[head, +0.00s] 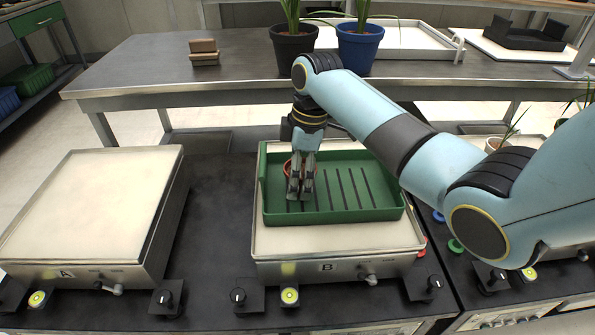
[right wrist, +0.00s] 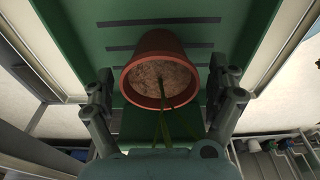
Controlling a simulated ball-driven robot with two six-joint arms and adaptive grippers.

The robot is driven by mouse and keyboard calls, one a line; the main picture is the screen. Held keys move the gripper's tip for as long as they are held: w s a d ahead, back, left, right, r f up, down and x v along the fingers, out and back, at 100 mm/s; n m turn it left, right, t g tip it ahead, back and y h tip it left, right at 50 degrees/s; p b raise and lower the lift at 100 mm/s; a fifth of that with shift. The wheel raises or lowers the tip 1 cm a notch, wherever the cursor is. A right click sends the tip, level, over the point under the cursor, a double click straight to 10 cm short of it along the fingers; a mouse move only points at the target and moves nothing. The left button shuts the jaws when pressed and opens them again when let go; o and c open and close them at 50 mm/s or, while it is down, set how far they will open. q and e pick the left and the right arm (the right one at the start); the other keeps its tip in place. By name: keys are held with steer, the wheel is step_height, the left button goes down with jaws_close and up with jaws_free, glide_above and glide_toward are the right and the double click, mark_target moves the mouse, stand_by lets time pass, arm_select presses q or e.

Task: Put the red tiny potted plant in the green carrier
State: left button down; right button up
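The red tiny potted plant (right wrist: 150,88) is a terracotta-red pot with soil and a thin green plant, seen from above in the right wrist view. In the head view the pot (head: 289,167) is partly hidden behind my right gripper (head: 301,196). It is within the green carrier (head: 335,212), toward the carrier's left side. In the right wrist view my right gripper's fingers (right wrist: 160,92) stand on both sides of the pot, with narrow gaps between. Whether the pot touches the carrier floor is hard to tell. My left gripper is out of view.
The carrier stands on scale B (head: 330,243). Scale A (head: 90,205) at left is empty. On the bench behind stand a black pot (head: 293,48), a blue pot (head: 359,46) and brown blocks (head: 204,52). My right arm crosses above the right side.

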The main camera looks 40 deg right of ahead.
step_height(320, 180, up, 12)
steer(key=d+p, duration=0.1)
steer(key=p, duration=0.2)
steer(key=shift+s+d, duration=0.3)
steer(key=shift+s, duration=0.15)
stand_by(0.4)
